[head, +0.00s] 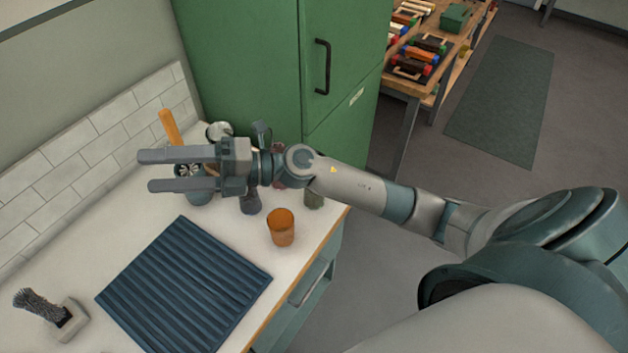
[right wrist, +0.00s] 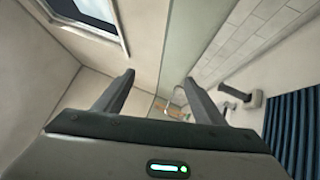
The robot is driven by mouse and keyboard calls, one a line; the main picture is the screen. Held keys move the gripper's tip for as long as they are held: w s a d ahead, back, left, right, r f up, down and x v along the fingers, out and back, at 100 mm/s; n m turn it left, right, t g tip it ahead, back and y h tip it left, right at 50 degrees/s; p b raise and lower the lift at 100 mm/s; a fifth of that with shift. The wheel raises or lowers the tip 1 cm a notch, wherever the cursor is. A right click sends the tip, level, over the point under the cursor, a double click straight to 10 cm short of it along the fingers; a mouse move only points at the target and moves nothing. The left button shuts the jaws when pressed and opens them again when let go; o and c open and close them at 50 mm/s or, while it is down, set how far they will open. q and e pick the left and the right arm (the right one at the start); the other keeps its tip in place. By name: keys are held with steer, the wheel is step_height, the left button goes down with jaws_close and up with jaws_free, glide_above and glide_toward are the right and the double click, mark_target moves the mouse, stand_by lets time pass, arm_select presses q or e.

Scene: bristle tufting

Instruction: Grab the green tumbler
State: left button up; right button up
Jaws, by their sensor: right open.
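The green tumbler (head: 314,199) is a small dull-green cup on the white counter near its right edge, by the green cabinet. My right forearm passes just above it in the head view and hides its upper part. My right gripper (head: 145,171) is open and empty, with its fingers pointing left over the counter, well left of the tumbler. In the right wrist view the two open fingers (right wrist: 158,79) have nothing between them. I do not make out the tumbler in that view. My left gripper is in neither view.
An orange tumbler (head: 281,229) stands in front of the green one. A dark grey item (head: 250,203) and a teal pot (head: 198,197) stand to the left, partly behind my arm. A ribbed blue mat (head: 185,285) and a brush (head: 40,305) lie nearer. The green cabinet (head: 245,70) bounds the back.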

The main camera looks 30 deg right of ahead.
steer(key=d+f+n+g+h, duration=0.7)
steer(key=f+n+h, duration=0.1)
steer(key=f, duration=0.3)
steer(key=w+d+h, duration=0.2)
steer(key=d+h, duration=0.3)
steer(key=d, duration=0.8)
steer(key=w+d+f+m+h, duration=0.1)
steer(key=d+h, duration=0.5)
steer(key=d, duration=0.7)
steer(key=shift+w, duration=0.35)
step_height(320, 180, down, 12)
steer(key=b, duration=0.5)
steer(key=shift+f, duration=0.15)
